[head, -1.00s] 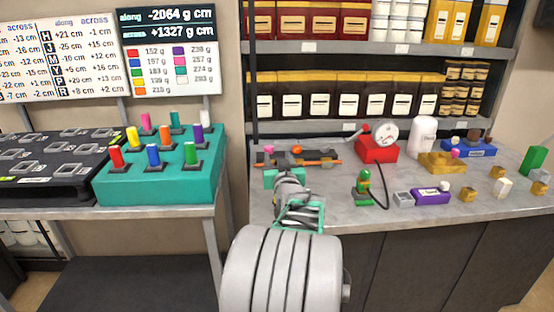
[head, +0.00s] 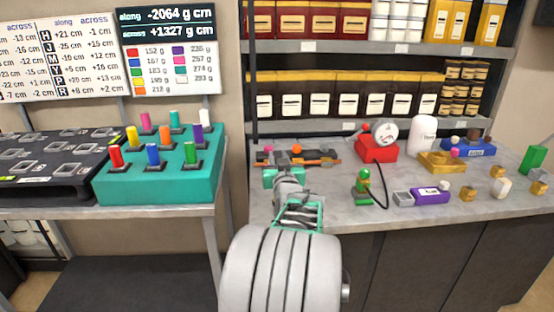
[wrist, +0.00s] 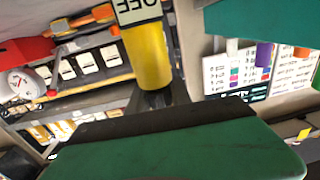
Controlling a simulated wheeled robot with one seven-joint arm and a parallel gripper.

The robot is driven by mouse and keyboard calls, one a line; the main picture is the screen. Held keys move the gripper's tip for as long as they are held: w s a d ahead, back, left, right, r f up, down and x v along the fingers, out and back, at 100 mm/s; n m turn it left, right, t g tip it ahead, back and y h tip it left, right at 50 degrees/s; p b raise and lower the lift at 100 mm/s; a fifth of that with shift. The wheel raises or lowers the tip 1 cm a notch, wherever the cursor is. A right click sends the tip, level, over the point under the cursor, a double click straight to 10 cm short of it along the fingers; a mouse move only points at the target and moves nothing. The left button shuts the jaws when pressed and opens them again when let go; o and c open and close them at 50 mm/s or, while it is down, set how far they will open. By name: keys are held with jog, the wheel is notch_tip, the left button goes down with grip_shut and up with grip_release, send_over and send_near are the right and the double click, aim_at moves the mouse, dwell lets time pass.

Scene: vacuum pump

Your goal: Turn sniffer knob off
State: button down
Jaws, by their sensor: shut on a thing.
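My gripper (head: 284,178) reaches over the grey bench in the head view, just in front of a dark and orange part. In the wrist view a yellow cylinder (wrist: 150,55) carries an upside-down "OFF" label. A dark piece (wrist: 155,100) at its lower end in the picture meets my wide green finger (wrist: 175,150), which has a dark pad. I take this dark piece to be the sniffer knob. My gripper is shut on it. The finger hides most of the contact, and the head view does not show the yellow cylinder.
An orange bar (head: 322,160) lies just beyond my gripper. A red box with a dial (head: 376,150) stands to its right, with a small green figure (head: 363,186) in front. A purple block (head: 430,196) is further right. A teal peg block (head: 150,185) sits on the left table.

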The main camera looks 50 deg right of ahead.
jog(key=shift+w+g, duration=0.1)
jog(key=shift+g, duration=0.2)
jog(key=m+g+h+b, duration=0.1)
jog(key=m+g+b, duration=0.1)
jog(key=s+m+g+h+b, duration=0.1)
jog(key=g+h+b, duration=0.1)
jog(key=m+g+h+b, duration=0.1)
jog(key=m+g+b, duration=0.1)
jog(key=g, duration=0.1)
jog(key=shift+s+d+f+m+h, duration=0.15)
jog(key=shift+s+d+m+h, duration=0.05)
jog(key=shift+d+m+h, duration=0.1)
jog(key=c, duration=1.2)
grip_release()
jog(key=shift+o, duration=0.2)
